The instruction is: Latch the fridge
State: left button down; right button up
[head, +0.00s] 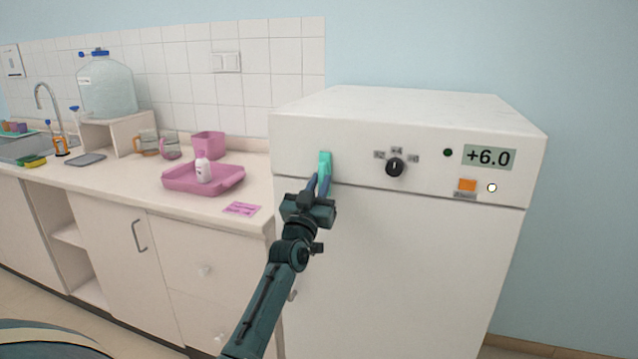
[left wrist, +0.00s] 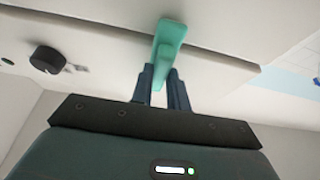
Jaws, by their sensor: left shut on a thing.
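The white fridge (head: 400,260) stands at the right end of the counter with its door closed against the body, as far as the head view shows. A teal latch (head: 325,160) sits at the upper left of its front, across the seam below the control panel. My left gripper (head: 319,185) reaches up to the latch with its fingers at the latch's lower end. In the left wrist view the latch (left wrist: 168,42) stands between the two fingertips (left wrist: 163,80), and the gripper is shut on it. My right gripper is not in view.
The fridge panel has a black knob (head: 396,167), an orange switch (head: 467,185) and a display reading +6.0 (head: 489,157). On the counter left are a pink tray (head: 228,180) with a white bottle (head: 203,168), a pink card (head: 242,209) and a large clear carboy (head: 107,90).

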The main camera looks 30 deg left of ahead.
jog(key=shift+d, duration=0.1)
pick_arm(q)
jog(key=c, duration=1.4)
grip_release()
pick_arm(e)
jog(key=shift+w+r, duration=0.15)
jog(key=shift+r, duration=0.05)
pick_arm(q)
jog(key=shift+o, duration=0.2)
jog(key=b+v, duration=0.1)
jog(key=v, duration=1.2)
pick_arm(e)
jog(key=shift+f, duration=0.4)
pick_arm(q)
jog(key=shift+f, duration=0.1)
